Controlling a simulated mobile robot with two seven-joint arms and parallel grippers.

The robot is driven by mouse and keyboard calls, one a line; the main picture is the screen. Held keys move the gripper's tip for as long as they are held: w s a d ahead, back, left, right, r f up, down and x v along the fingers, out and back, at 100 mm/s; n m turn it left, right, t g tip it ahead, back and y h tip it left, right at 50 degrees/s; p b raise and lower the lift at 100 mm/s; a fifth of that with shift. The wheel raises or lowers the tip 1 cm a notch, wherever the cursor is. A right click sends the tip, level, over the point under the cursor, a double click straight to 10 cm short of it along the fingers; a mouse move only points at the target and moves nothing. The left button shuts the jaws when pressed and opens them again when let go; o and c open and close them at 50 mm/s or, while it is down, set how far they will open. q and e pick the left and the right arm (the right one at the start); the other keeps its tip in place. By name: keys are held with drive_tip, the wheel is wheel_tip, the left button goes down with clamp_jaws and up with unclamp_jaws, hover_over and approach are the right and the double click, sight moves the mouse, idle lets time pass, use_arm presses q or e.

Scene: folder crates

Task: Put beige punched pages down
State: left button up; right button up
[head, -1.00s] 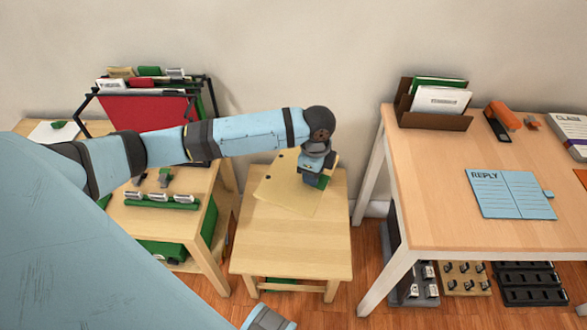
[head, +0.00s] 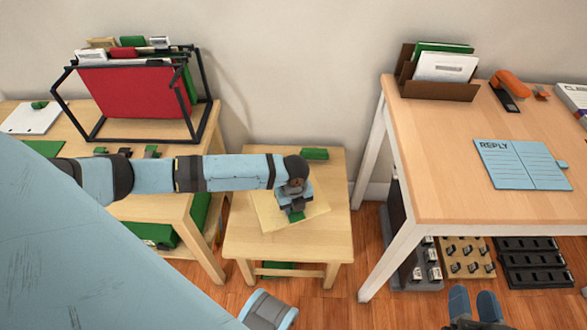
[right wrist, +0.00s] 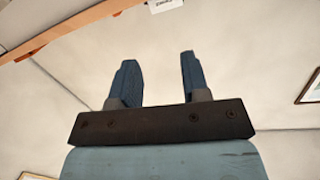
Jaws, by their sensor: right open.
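The beige punched pages (head: 270,213) lie on or just above the small wooden table (head: 252,248), turned slightly; I cannot tell whether they rest fully on it. My left gripper (head: 296,214) points down over their middle, with a bit of green at its tip. In the right wrist view the right gripper (right wrist: 157,62) is open and empty.
A green block (head: 314,154) sits at the small table's back edge. A black frame (head: 92,125) with a red folder (head: 135,93) stands on the left table. The right desk (head: 435,150) holds a brown file holder (head: 436,118) and a blue REPLY folder (head: 520,165).

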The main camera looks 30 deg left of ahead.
use_arm(q)
wheel_tip(320, 180, down, 4)
drive_tip(key=shift+r+b, duration=0.1)
drive_tip(key=shift+b, duration=0.35)
wheel_tip(320, 180, down, 4)
drive_tip(key=shift+f+b, duration=0.1)
drive_tip(key=shift+b, duration=0.7)
drive_tip(key=shift+f, duration=0.15)
use_arm(e)
drive_tip(key=r, duration=0.1)
drive_tip(key=a+r+t+y, duration=0.1)
drive_tip(key=r, duration=0.1)
drive_tip(key=a+r+t+y, duration=0.1)
drive_tip(key=r, duration=0.1)
drive_tip(key=shift+r, duration=0.1)
use_arm(q)
drive_tip(key=shift+f, duration=0.1)
drive_tip(key=o, duration=1)
